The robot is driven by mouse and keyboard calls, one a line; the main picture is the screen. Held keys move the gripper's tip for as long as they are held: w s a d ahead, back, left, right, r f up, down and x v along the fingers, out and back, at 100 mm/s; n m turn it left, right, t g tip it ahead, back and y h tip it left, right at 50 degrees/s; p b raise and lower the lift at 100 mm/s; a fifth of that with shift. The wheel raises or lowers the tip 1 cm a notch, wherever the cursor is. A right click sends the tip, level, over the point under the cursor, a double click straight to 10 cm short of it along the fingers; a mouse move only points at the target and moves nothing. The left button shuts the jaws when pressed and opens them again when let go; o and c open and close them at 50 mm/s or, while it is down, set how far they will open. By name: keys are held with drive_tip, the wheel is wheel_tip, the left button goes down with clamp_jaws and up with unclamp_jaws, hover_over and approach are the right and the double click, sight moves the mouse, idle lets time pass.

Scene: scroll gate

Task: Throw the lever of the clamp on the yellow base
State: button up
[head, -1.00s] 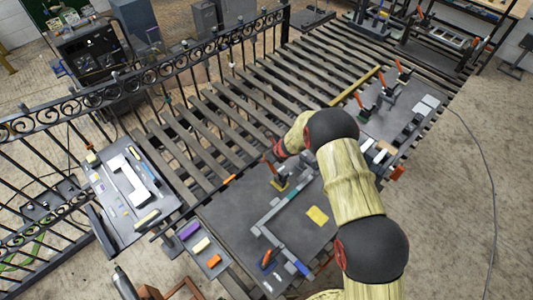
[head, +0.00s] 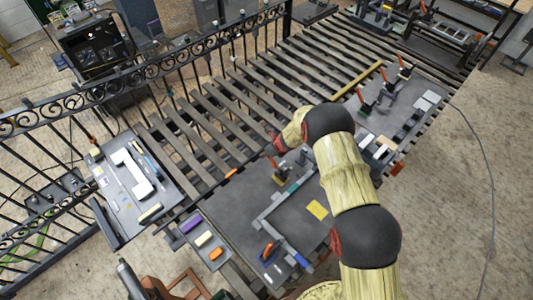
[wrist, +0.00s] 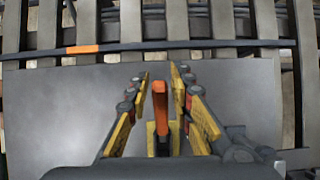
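The clamp with the orange lever (head: 270,161) stands on a yellow base (head: 282,180) on the dark plate, just below the end of my arm in the head view. In the wrist view the orange lever (wrist: 160,98) points up toward the camera, with its yellow base (wrist: 151,138) partly hidden below it. My gripper (wrist: 160,76) is open. Its two yellow-padded fingers stand left and right of the lever, with a visible gap on each side. In the head view my gripper is mostly hidden by my arm and hard to make out.
Other orange-levered clamps (head: 387,84) stand farther back right. A grey L-shaped bar (head: 262,222) and a yellow square (head: 317,210) lie on the plate. A small tray (head: 223,267) and a side table with a white bracket (head: 133,172) are left. An iron fence (head: 185,65) runs behind.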

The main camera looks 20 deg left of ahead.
sight(275, 164)
drive_tip(key=shift+o, duration=0.9)
drive_tip(key=shift+r, duration=0.1)
drive_tip(key=shift+d+r, duration=0.25)
drive_tip(key=shift+r, duration=0.25)
drive_tip(key=v, duration=1)
drive_tip(key=shift+s+d+r, duration=0.15)
drive_tip(key=shift+s+r, duration=0.05)
drive_tip(key=shift+r, duration=0.15)
